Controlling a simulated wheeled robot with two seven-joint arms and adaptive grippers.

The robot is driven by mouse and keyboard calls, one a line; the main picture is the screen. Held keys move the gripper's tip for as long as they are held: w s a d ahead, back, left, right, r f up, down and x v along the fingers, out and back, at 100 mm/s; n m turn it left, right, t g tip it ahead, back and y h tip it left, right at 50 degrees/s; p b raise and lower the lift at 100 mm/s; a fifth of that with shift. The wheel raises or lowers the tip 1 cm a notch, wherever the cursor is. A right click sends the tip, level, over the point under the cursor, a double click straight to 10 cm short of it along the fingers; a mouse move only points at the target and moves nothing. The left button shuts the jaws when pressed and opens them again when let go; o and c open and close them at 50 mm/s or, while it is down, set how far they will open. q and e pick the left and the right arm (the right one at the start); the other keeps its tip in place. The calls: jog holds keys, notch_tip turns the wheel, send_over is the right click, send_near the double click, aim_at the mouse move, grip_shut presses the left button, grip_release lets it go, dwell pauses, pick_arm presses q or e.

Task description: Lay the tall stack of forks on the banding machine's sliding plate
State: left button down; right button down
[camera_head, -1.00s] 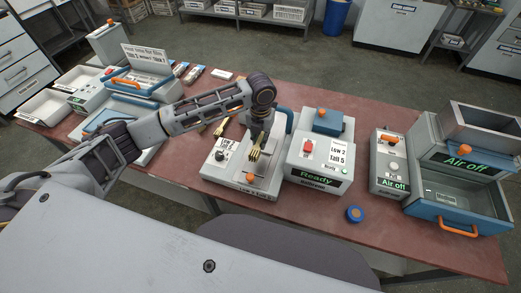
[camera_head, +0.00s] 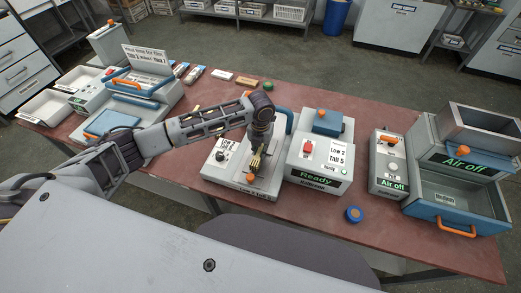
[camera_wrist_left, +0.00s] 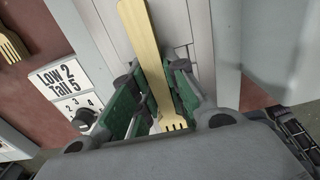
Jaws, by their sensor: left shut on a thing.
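My left gripper (camera_head: 256,168) points down over the sliding plate (camera_head: 268,183) of the banding machine (camera_head: 318,160). In the left wrist view its green-padded fingers (camera_wrist_left: 160,105) are shut around the wooden forks (camera_wrist_left: 148,45), whose tines point toward the wrist. The forks also show in the head view (camera_head: 257,160), low over or on the plate; I cannot tell whether they touch it. Only the top fork shows clearly, so the stack's height is hidden. The machine's display reads "Ready". My right gripper is not in view.
A dial (camera_wrist_left: 84,117) and a Low 2, Tall 5 label (camera_wrist_left: 58,78) sit beside the plate. An orange knob (camera_head: 250,177) is at its front. Another fork (camera_wrist_left: 12,46) lies to the left. A blue roll (camera_head: 354,214) lies at the table's front.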

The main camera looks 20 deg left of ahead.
pick_arm(q)
jog(key=shift+f, duration=0.25)
jog(key=shift+f, duration=0.15)
jog(key=c, duration=1.4)
grip_release()
jog(key=shift+r+b, duration=0.7)
jog(key=shift+r, duration=5.45)
